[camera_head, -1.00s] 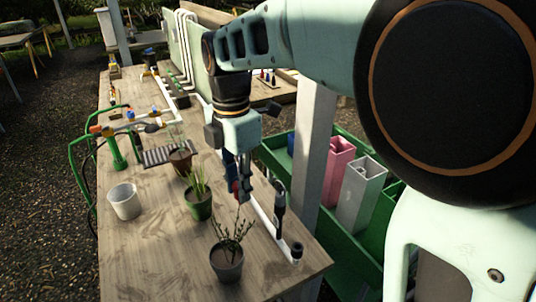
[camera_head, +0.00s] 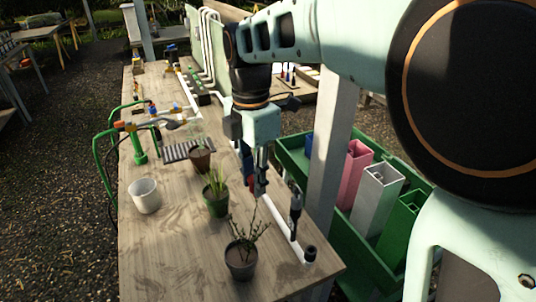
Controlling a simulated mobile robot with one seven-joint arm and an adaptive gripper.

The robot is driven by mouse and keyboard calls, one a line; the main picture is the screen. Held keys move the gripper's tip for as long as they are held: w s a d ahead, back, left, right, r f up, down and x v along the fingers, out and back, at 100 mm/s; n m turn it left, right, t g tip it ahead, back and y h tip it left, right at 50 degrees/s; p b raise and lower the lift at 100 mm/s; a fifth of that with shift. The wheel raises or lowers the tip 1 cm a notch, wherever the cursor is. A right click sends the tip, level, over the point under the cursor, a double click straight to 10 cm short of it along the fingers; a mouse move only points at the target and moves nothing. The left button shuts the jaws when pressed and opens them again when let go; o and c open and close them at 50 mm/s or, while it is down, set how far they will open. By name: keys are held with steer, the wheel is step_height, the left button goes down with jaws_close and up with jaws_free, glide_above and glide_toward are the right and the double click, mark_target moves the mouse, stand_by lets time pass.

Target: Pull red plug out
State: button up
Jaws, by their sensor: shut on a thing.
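My gripper (camera_head: 260,188) points down over the right side of the wooden table, at the near end of my arm's reach in the head view. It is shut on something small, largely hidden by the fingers. A small red piece (camera_head: 249,180) shows at the left of the fingers and appears to be the red plug; how the fingers sit on it is too small to tell. A white pipe (camera_head: 278,219) runs on the table from beneath the gripper toward the front right corner. Whether the plug sits in the pipe is hidden.
A black upright fitting (camera_head: 295,212) and a black pipe end (camera_head: 310,253) stand right of the gripper. Potted plants (camera_head: 216,206) (camera_head: 241,265) and a white pot (camera_head: 145,197) stand left and in front. A green crate (camera_head: 348,235) with coloured tubes lies beyond a post (camera_head: 330,140).

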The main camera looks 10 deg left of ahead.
steer(key=shift+r+p, duration=1.1)
steer(key=shift+r, duration=0.3)
steer(key=shift+f, duration=0.1)
